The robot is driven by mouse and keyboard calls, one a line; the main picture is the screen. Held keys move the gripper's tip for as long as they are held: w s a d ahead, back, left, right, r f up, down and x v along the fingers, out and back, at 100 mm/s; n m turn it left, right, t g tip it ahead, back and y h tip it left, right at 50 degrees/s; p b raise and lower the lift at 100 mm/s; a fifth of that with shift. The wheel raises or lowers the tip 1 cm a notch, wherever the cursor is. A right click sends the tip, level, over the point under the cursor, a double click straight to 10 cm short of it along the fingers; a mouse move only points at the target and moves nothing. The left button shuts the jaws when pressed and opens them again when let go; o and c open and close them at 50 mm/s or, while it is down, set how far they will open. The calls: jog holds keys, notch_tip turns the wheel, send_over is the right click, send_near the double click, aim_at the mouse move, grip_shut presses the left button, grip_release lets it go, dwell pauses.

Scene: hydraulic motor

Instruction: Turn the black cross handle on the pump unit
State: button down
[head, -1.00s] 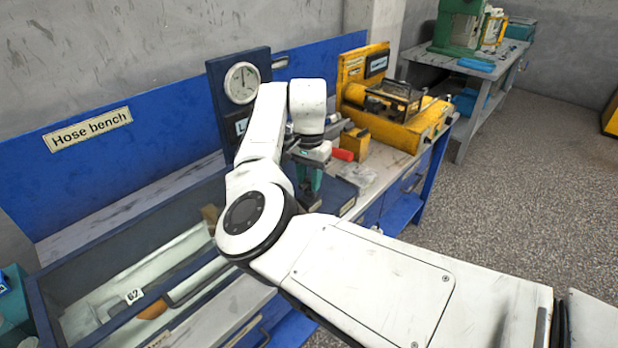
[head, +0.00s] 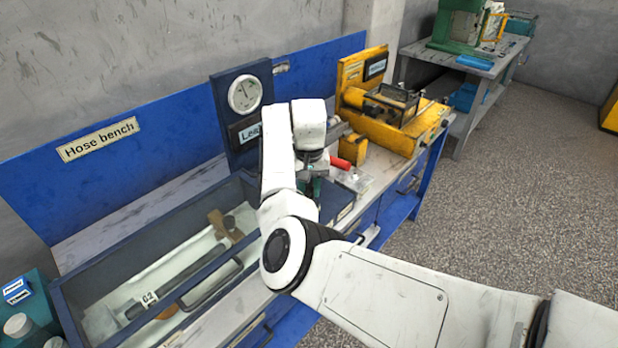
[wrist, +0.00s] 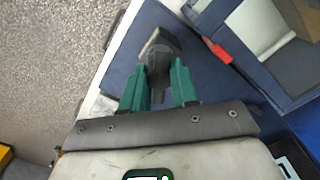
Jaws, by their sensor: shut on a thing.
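The black cross handle (wrist: 160,48) shows in the wrist view as a dark bar on a stem, between the green fingers of my gripper (wrist: 158,82). My gripper is shut on it. The near part of the handle is hidden between the fingers. The dark blue pump unit (wrist: 212,82) lies under and around it. In the head view my gripper (head: 315,187) is mostly hidden behind my white arm links, and the handle cannot be made out. The unit's blue top (head: 338,197) shows just right of my arm.
A blue-framed tray (head: 190,315) with tools stands left of my arm. A gauge panel (head: 228,92) rises behind it. A red piece (head: 340,163) and a yellow machine (head: 405,130) are to the right. Open floor (head: 500,190) lies beyond the bench.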

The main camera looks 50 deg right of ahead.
aim_at(309, 188)
jog(key=n+p, duration=0.2)
jog(key=n, duration=0.1)
jog(key=n+p, duration=0.2)
jog(key=shift+r+n+p, duration=0.2)
jog(key=shift+n+p, duration=0.1)
jog(key=shift+n, duration=0.1)
jog(key=n+p, duration=0.1)
jog(key=n, duration=0.3)
jog(key=shift+w+f+n+p, duration=0.1)
jog(key=shift+n+p, duration=0.3)
jog(key=c, duration=0.9)
grip_release()
jog(key=shift+o, duration=0.2)
notch_tip(309, 188, up, 11)
jog(key=b, duration=0.2)
jog(key=shift+f, duration=0.15)
